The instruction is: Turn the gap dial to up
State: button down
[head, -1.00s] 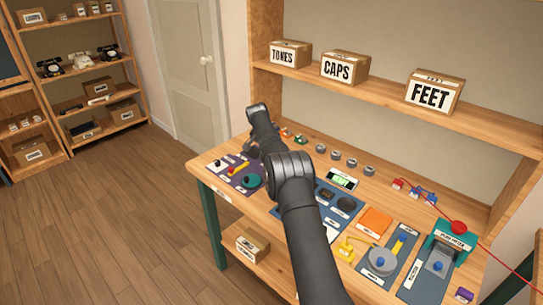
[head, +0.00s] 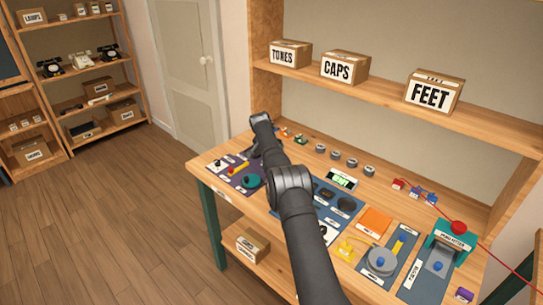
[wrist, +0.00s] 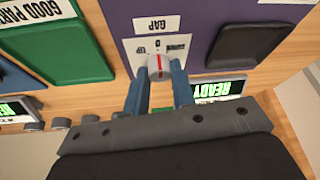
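The gap dial (wrist: 157,66) is a small pale knob with a red pointer line, on a white panel under an upside-down GAP label (wrist: 157,25) in the wrist view. The red line runs nearly up and down in the picture, its top leaning slightly left. My gripper (wrist: 159,72) has two blue fingers, one on each side of the dial, with the dial filling the space between the tips. It looks shut on the dial. In the head view my gripper is at the far left of the bench, and the arm hides the dial.
A green GOOD PARTS tray (wrist: 62,45) and a dark square pad (wrist: 247,45) flank the panel. A display reading READY (wrist: 213,88) lies close to the right finger. Several grey knobs (head: 337,155) stand along the back of the bench (head: 292,210).

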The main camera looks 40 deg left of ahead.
dwell(0.3)
jog(key=n+y, duration=0.1)
jog(key=n, duration=0.3)
jog(key=shift+w+d, duration=0.1)
jog(key=shift+d, duration=0.05)
jog(key=n+g+y, duration=0.1)
jog(key=n, duration=0.3)
jog(key=shift+w+n+g+y, duration=0.1)
jog(key=shift+n+g+y, duration=0.2)
jog(key=shift+g+y, duration=0.1)
jog(key=c, duration=1.2)
grip_release()
jog(key=v, duration=1.7)
jog(key=shift+r, duration=0.25)
jog(key=shift+w+d+f, duration=0.1)
